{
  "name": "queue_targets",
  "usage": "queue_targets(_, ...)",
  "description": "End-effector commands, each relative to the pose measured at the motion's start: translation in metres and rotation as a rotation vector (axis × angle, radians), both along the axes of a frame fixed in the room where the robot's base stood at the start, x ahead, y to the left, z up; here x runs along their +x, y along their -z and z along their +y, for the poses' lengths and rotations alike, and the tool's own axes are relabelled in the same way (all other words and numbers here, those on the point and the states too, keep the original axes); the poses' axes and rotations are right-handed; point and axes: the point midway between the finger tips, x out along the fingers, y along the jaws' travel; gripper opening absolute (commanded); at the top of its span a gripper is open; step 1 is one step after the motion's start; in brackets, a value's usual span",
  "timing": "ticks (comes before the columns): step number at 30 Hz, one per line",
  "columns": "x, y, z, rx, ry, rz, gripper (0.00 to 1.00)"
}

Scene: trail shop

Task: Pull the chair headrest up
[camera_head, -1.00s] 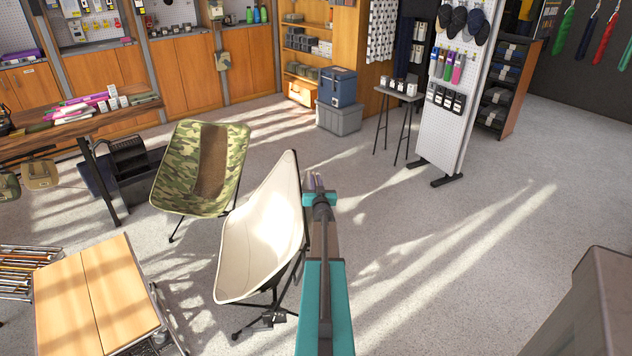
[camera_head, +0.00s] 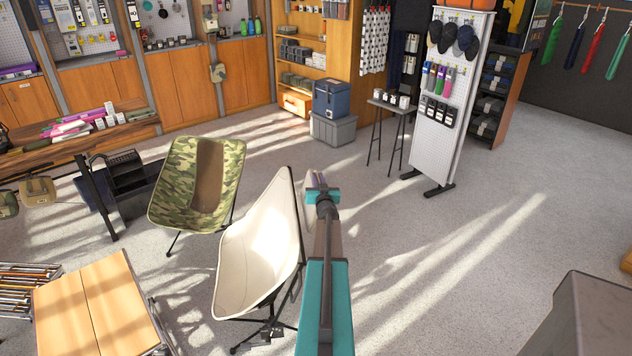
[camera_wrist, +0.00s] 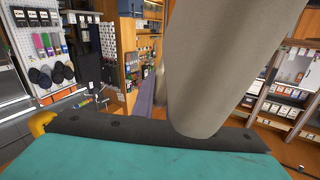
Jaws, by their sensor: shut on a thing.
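A cream folding chair (camera_head: 255,255) with a dark frame stands at the centre in the head view, its tall back rising to a point. A small pale piece (camera_head: 309,195), which looks like its headrest, shows just right of the back's upper edge. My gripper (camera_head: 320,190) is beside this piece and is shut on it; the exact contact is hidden. In the wrist view a large beige, rounded headrest (camera_wrist: 230,65) rises tilted from behind the dark edge of my jaw.
A camouflage chair (camera_head: 195,185) stands just behind the cream chair. A wooden folding table (camera_head: 95,310) is at the lower left. A white pegboard stand (camera_head: 440,150) and a small table (camera_head: 392,107) are farther back.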

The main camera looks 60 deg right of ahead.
Motion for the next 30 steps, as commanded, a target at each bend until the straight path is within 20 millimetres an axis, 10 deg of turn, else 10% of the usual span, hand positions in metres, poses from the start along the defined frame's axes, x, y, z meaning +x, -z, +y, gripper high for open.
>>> queue_targets(16,-0.0064,-0.013,-0.0046,0.003,0.005,0.002,0.0)
queue_targets(19,-0.0061,-0.013,-0.0044,0.003,0.004,0.002,0.28)
queue_targets(30,-0.0049,-0.014,-0.0029,0.001,0.002,0.001,0.29)
